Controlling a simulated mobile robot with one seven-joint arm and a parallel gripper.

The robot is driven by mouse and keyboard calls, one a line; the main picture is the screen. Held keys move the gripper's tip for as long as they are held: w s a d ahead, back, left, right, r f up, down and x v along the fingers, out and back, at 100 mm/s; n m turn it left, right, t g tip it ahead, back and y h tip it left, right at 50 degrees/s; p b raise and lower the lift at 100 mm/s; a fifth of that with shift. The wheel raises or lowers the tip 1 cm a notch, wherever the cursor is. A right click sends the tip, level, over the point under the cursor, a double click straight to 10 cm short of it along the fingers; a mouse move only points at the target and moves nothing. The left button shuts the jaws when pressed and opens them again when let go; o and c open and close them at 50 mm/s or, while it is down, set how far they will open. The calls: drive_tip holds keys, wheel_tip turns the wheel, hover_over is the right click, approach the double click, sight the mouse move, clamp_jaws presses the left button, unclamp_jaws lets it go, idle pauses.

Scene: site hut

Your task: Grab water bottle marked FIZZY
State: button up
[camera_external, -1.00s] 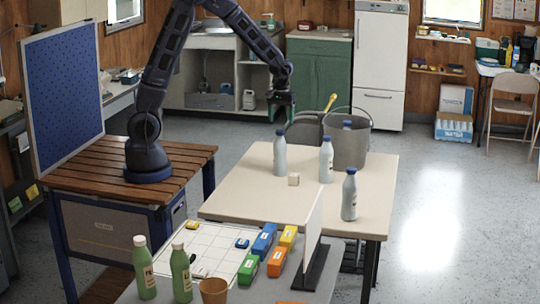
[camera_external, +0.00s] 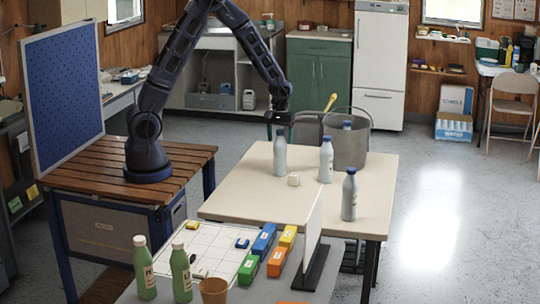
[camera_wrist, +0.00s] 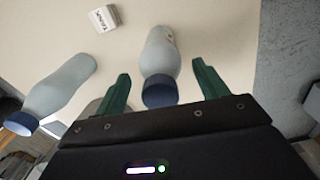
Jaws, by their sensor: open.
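Several pale bottles with blue caps are around the light table (camera_external: 235,190). One bottle (camera_external: 280,158) stands at the table's back, one (camera_external: 326,165) stands right of it, and one (camera_external: 349,200) is nearer the front right. A blue cap (camera_external: 347,125) shows at the bucket. I cannot read FIZZY on any of them. My gripper (camera_external: 280,127) is open above the back bottle, hiding its top. In the wrist view, a bottle (camera_wrist: 160,60) has its cap between my green fingers, with gaps on both sides. Another bottle (camera_wrist: 58,92) lies outside the left finger.
A grey bucket (camera_external: 348,150) stands right of the back bottles. A small white cube (camera_external: 293,180) with dark lettering sits before the back bottle. In front are a white upright panel (camera_external: 313,228), coloured blocks (camera_external: 264,240) and two green bottles (camera_external: 181,275).

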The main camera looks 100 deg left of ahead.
clamp_jaws()
drive_tip(key=shift+r, duration=0.1)
